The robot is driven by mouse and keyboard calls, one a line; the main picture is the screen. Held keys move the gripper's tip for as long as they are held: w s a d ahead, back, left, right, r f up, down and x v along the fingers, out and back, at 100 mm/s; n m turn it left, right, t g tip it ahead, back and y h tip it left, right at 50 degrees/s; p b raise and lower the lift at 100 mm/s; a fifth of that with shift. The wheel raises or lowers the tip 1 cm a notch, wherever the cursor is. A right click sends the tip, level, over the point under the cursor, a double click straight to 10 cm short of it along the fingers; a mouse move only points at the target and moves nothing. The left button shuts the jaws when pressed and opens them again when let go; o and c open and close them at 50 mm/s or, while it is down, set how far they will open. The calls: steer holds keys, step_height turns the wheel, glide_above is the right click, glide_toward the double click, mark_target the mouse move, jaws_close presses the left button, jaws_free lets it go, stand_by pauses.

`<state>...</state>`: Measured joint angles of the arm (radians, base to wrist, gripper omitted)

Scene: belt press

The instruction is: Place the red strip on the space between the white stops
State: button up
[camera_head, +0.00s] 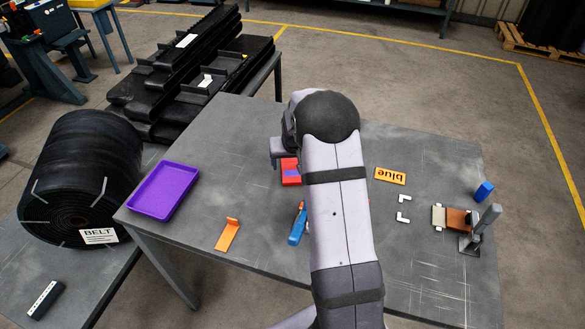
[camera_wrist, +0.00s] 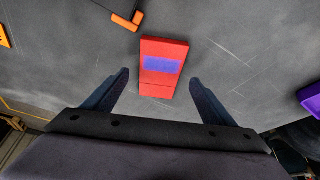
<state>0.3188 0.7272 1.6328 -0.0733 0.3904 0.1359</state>
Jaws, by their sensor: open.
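The red strip (camera_head: 290,180) lies on the grey table, partly hidden by my arm in the head view. In the wrist view the red strip (camera_wrist: 163,86) shows whole, with a blue-violet patch on its top. My gripper (camera_wrist: 159,77) is open and empty, with one finger to each side of the strip in that view and apart from it. Two small white L-shaped stops, the far one (camera_head: 404,197) and the near one (camera_head: 402,217), stand right of my arm in the head view. The table between them is bare.
An orange plate marked "blue" (camera_head: 390,176) lies behind the stops. A press-like device (camera_head: 480,230) and a blue block (camera_head: 483,191) stand to the right. A blue-orange tool (camera_head: 297,230), an orange bracket (camera_head: 228,236) and a purple tray (camera_head: 163,190) lie to the left.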

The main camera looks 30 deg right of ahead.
mark_target(292, 171)
steer(key=shift+p+x, duration=0.35)
steer(key=shift+x, duration=1)
steer(key=shift+s+f, duration=0.1)
steer(key=c, duration=1.3)
steer(key=shift+c, duration=0.2)
step_height(292, 171, up, 10)
steer(key=b, duration=0.3)
